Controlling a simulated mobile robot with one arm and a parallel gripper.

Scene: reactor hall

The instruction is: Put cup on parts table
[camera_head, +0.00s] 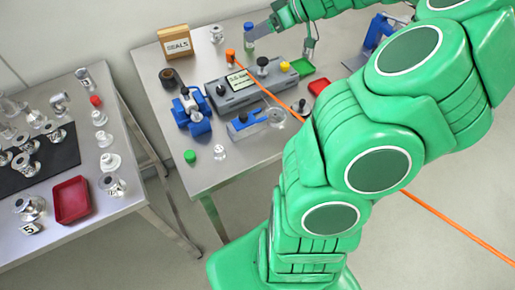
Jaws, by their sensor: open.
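My gripper (257,28) is open at the back of the right-hand table (225,170). Its fingertips are close to a small clear vessel with a green base or content (249,36); I cannot tell whether they touch or surround it. I cannot tell for sure which object is the cup. A small metal piece (216,34) stands left of my gripper. The left-hand table (100,220) bears several metal flange parts and fittings, and may be the parts table. My green arm hides part of the right-hand table.
A red tray (72,200) sits on the left-hand table. An orange cable (275,97) crosses the right-hand table. A gap separates the tables.

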